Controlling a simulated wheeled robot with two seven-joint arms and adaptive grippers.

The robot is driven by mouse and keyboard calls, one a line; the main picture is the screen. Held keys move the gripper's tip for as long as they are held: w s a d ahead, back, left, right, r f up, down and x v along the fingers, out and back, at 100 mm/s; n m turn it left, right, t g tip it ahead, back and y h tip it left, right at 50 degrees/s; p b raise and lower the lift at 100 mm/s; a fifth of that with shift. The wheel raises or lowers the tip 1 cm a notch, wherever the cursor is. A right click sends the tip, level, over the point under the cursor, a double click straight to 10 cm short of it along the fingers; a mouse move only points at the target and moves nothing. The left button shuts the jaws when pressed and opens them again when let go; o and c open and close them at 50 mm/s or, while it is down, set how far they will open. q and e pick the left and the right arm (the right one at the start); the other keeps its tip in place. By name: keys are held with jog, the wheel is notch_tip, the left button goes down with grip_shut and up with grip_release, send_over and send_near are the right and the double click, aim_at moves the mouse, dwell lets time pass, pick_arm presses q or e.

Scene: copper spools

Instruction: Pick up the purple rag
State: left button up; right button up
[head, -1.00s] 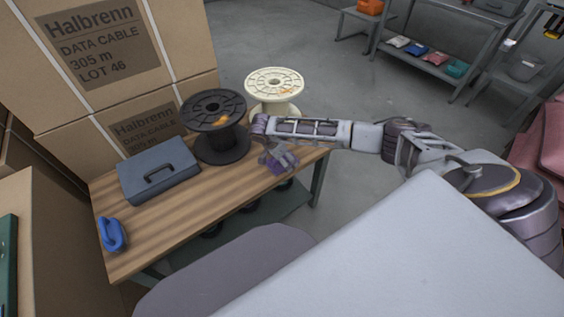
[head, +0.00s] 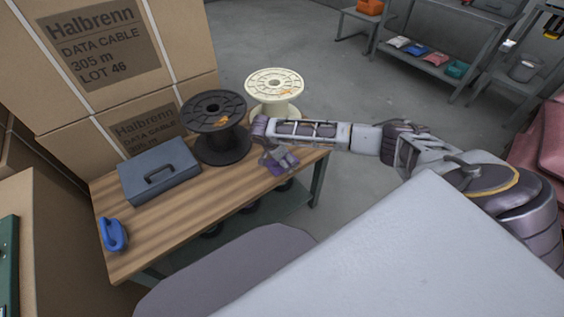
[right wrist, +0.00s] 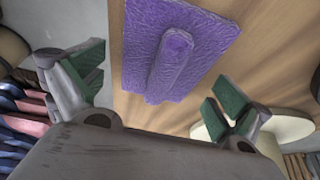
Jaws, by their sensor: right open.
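The purple rag (head: 273,169) lies at the right end of the wooden table (head: 185,222), partly covered by my right gripper (head: 280,158). In the right wrist view the rag (right wrist: 207,38) is a flat, wrinkled rectangle with a raised ridge along its middle. My right gripper (right wrist: 158,88) is open, with green-padded fingers spread on either side of the ridge. I see no finger closed on the rag. My left gripper is not in view.
A black spool (head: 216,124) and a cream spool (head: 274,88) stand close by my right gripper. A grey-blue toolbox (head: 159,172) and a blue object (head: 113,235) are farther left. Stacked cartons (head: 112,48) stand behind the table. The table's front middle is clear.

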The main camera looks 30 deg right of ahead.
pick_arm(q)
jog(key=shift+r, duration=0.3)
pick_arm(e)
jog(key=shift+f, duration=0.1)
dwell(0.3)
jog(key=c, duration=1.1)
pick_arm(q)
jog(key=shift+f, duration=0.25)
pick_arm(e)
jog(key=shift+b, duration=0.35)
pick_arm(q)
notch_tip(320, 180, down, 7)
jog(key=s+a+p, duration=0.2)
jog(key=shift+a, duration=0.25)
pick_arm(e)
jog(key=shift+r, duration=5.25)
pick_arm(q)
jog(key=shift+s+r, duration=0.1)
